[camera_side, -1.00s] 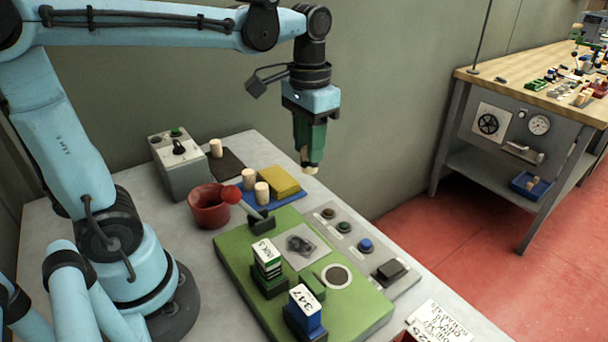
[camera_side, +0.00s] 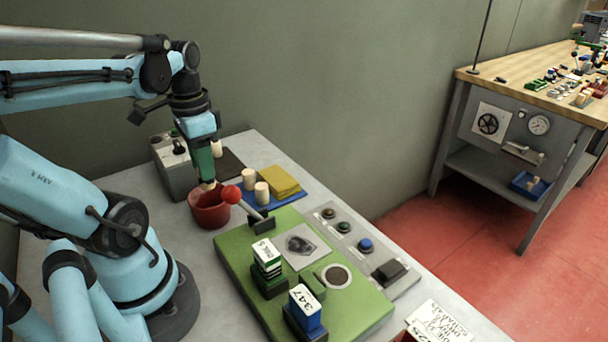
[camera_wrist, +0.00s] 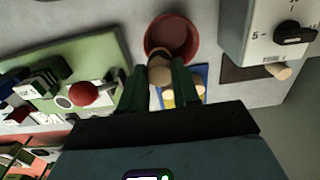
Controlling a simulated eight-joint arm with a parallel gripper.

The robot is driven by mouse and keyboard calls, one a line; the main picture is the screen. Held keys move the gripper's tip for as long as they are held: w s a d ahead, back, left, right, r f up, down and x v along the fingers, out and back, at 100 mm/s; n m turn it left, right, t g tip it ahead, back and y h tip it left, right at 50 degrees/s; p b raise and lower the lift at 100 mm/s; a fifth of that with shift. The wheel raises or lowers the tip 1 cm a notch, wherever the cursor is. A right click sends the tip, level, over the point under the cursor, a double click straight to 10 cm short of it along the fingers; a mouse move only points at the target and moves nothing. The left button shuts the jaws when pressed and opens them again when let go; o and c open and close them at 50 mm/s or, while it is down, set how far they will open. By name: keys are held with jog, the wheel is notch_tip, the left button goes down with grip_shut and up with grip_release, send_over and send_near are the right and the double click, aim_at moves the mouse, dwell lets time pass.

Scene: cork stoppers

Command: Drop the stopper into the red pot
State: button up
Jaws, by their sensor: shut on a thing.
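The red pot (camera_side: 209,212) stands on the grey table, left of the green board. My gripper (camera_side: 207,183) points down just above the pot's opening, shut on a cork stopper (camera_side: 208,186), whose lower end shows at the fingertips. In the wrist view the stopper (camera_wrist: 159,72) sits between my green fingers (camera_wrist: 160,82), overlapping the near rim of the pot (camera_wrist: 171,28). The visible inside of the pot looks empty. I cannot tell whether the stopper's tip is below the rim.
A lever with a red ball (camera_side: 231,194) stands close to the pot's right. Other stoppers (camera_side: 262,192) stand on a blue mat (camera_side: 285,203) beside a yellow block (camera_side: 280,181). A grey control box (camera_side: 180,165) is behind the pot. The green board (camera_side: 240,245) carries stamps.

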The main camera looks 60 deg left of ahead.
aim_at(207, 182)
jog(key=shift+f, duration=2.55)
jog(key=o, duration=1.1)
jog(key=shift+r, duration=0.1)
jog(key=shift+r, duration=6)
jog(key=shift+w+f, duration=0.1)
